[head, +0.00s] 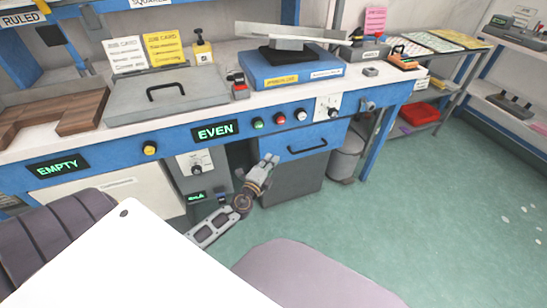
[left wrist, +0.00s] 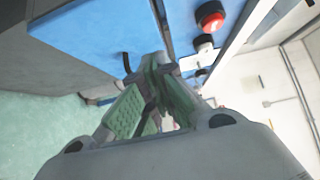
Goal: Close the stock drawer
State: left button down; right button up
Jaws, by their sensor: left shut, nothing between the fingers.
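The blue-fronted drawer (head: 290,143) with a black bar handle (head: 307,147) sits under the bench, above a grey cabinet body; I take it as the stock drawer. How far it stands out is hard to tell. Contact cannot be told. My right gripper is not in view.
The bench's blue front rail carries an "EVEN" display (head: 215,131), several buttons and a dial panel (head: 327,107). A grey bin (head: 346,158) stands right of the cabinet. A mauve seat (head: 310,277) is in front.

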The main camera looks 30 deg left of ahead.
pick_arm(q)
jog(key=s, duration=0.2)
jog(key=shift+s+d, duration=0.15)
jog(key=shift+s, duration=0.25)
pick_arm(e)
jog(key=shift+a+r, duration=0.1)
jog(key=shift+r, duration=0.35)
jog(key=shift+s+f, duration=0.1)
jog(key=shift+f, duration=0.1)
pick_arm(q)
jog(key=shift+r, duration=0.1)
